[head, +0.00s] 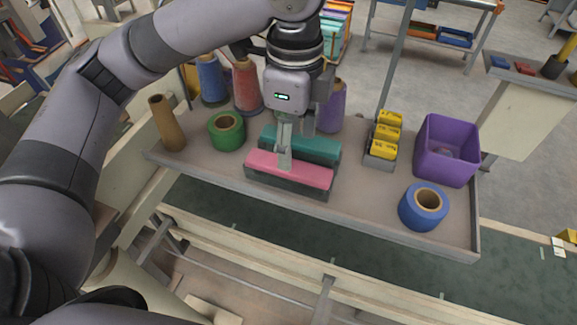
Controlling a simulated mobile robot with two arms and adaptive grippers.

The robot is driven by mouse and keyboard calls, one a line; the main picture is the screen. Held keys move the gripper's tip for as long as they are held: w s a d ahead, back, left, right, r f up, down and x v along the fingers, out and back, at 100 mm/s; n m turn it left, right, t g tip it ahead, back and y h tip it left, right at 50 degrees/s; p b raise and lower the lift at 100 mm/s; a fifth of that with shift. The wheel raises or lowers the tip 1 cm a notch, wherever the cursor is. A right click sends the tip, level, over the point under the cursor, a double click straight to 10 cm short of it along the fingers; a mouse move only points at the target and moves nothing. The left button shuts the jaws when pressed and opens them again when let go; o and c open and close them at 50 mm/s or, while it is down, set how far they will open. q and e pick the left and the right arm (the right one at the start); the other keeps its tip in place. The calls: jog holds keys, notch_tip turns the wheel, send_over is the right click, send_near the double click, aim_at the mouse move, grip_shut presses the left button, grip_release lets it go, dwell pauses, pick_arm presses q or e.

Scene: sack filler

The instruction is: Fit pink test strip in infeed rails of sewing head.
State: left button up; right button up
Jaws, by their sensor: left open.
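The pink test strip (305,172) lies in the front one of two long grey holders on the shelf. My left gripper (285,160) points down over the left half of the strip. Its fingers are open and reach down to the strip. I cannot tell whether they touch it. A finger covers a small part of the strip. My right gripper is not in view. I cannot make out the sewing head or its infeed rails in this view.
A teal strip (318,147) lies behind the pink one. Left stand a green roll (227,131), a brown cone (166,123) and thread cones. Right are yellow packs (384,134), a purple bin (447,150) and a blue roll (423,207). The shelf (372,196) has a raised rim.

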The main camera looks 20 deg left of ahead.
aim_at(295, 166)
pick_arm(q)
jog(key=f, duration=0.1)
jog(key=f+p, duration=0.1)
jog(key=f, duration=0.2)
jog(key=shift+s+d+f+p, duration=0.1)
jog(key=shift+d+f+p, duration=0.1)
jog(key=shift+d+p, duration=0.15)
jog(key=shift+a+f, duration=0.1)
jog(key=shift+f, duration=0.3)
jog(key=shift+c, duration=0.5)
jog(key=c, duration=1.1)
jog(key=shift+r, duration=0.1)
jog(key=shift+c, duration=0.2)
